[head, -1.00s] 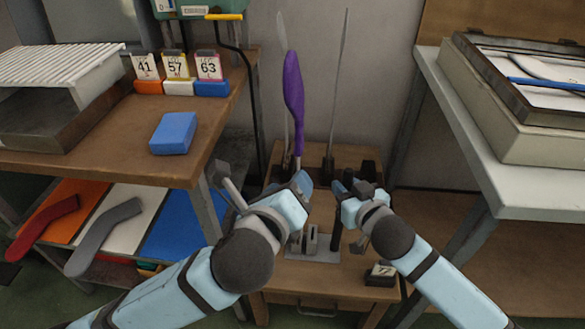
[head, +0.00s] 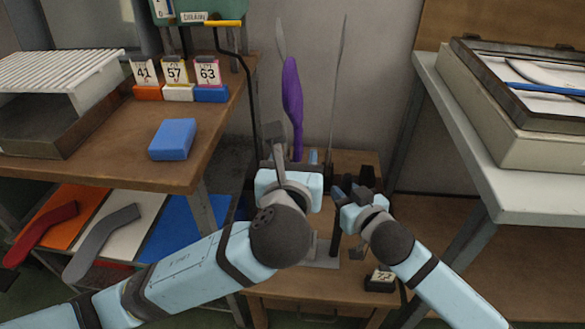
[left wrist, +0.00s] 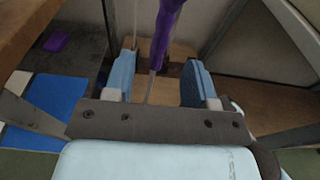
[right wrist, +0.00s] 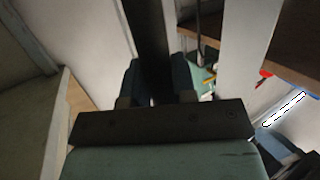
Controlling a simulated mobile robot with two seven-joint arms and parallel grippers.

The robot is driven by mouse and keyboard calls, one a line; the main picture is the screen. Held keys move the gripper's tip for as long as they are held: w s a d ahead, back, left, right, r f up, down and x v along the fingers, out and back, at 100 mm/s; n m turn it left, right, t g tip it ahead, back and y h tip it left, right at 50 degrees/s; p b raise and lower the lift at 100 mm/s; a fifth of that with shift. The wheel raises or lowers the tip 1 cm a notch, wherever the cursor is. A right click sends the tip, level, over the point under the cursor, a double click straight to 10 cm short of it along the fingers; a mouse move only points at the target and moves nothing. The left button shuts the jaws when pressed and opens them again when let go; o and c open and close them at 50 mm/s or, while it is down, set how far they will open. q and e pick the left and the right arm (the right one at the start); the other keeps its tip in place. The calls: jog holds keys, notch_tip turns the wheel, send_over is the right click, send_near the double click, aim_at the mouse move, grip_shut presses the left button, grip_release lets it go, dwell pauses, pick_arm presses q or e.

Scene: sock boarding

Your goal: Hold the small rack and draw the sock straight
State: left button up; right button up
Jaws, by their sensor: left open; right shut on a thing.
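The purple sock (head: 291,90) hangs upright, slightly curved, on a tall thin pale board (head: 280,38) behind my left gripper. My left gripper (head: 298,162) is open just below and in front of the sock's lower end. In the left wrist view the sock (left wrist: 165,35) shows between and beyond the spread fingers (left wrist: 158,80), with a bare pale strip below it. My right gripper (head: 340,189) is shut on a dark upright post of the small rack (head: 337,240); the post (right wrist: 148,40) also shows in the right wrist view. My left arm hides part of the rack's base.
A bare thin board (head: 338,85) stands upright right of the sock. A left table holds a blue block (head: 173,139) and numbered cards (head: 175,75). A grey-white table (head: 470,140) with a shallow case is at the right. A "77" tag block (head: 381,279) lies near the front.

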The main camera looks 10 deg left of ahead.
aim_at(296, 150)
pick_arm(q)
jog(key=shift+w+f, duration=0.15)
jog(key=shift+w, duration=1.05)
jog(key=shift+w+f, duration=0.15)
jog(key=shift+w, duration=1.05)
jog(key=c, duration=0.9)
jog(key=shift+o, duration=0.2)
jog(key=shift+f, duration=0.15)
jog(key=o, duration=0.9)
jog(key=shift+c, duration=0.2)
jog(key=shift+s, duration=0.15)
